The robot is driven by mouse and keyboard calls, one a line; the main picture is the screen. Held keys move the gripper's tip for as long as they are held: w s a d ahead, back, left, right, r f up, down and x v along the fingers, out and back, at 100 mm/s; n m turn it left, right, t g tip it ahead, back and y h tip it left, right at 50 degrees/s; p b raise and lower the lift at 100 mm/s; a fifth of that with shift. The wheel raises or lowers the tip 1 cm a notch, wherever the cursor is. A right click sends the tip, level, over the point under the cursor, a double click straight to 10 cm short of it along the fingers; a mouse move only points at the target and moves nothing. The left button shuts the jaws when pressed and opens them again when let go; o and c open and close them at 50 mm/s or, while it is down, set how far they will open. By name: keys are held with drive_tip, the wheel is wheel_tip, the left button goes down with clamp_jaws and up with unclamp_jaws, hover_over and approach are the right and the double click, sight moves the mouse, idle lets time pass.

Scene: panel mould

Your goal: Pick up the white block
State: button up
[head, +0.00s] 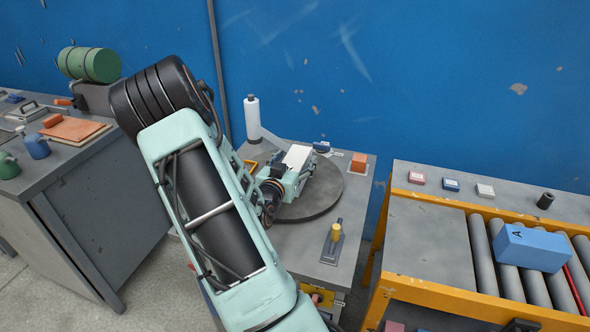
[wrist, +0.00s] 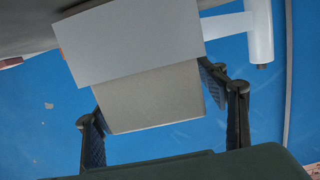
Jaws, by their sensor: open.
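The white block (head: 297,156) stands over the round dark disc (head: 318,198) on the grey bench in the head view. My gripper (head: 292,178) is right at the block's near side there, and hides its lower part. In the wrist view the block (wrist: 135,45) is large and close, with a pale face and a darker beige face showing. The fingers of my gripper (wrist: 155,98) are apart, one on each side of the beige face. Whether either finger touches the block I cannot tell.
A white bottle (head: 252,117) stands behind left of the disc, and an orange cube (head: 359,162) at back right. A yellow-knobbed fixture (head: 335,240) sits in front. A roller conveyor with a blue block (head: 530,248) is at right. Bare bench shows around the fixture.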

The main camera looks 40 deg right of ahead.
drive_tip(key=c, duration=1.8)
drive_tip(key=shift+r, duration=0.15)
clamp_jaws()
drive_tip(key=shift+r, duration=0.1)
drive_tip(key=shift+r+p, duration=0.45)
drive_tip(key=shift+r, duration=0.15)
wheel_tip(320, 180, up, 2)
drive_tip(key=shift+w+r+p, duration=0.1)
drive_tip(key=shift+p, duration=0.6)
drive_tip(key=s+r+p, duration=0.1)
drive_tip(key=s+a+r+p, duration=0.1)
drive_tip(key=r, duration=0.1)
drive_tip(key=s+a+r+p, duration=0.1)
drive_tip(key=r, duration=0.1)
drive_tip(key=shift+s+a+r, duration=0.1)
drive_tip(key=shift+s+a, duration=0.05)
drive_tip(key=shift+s, duration=0.15)
drive_tip(key=s+a+r+p, duration=0.3)
drive_tip(key=s+p, duration=0.1)
drive_tip(key=shift+s, duration=0.25)
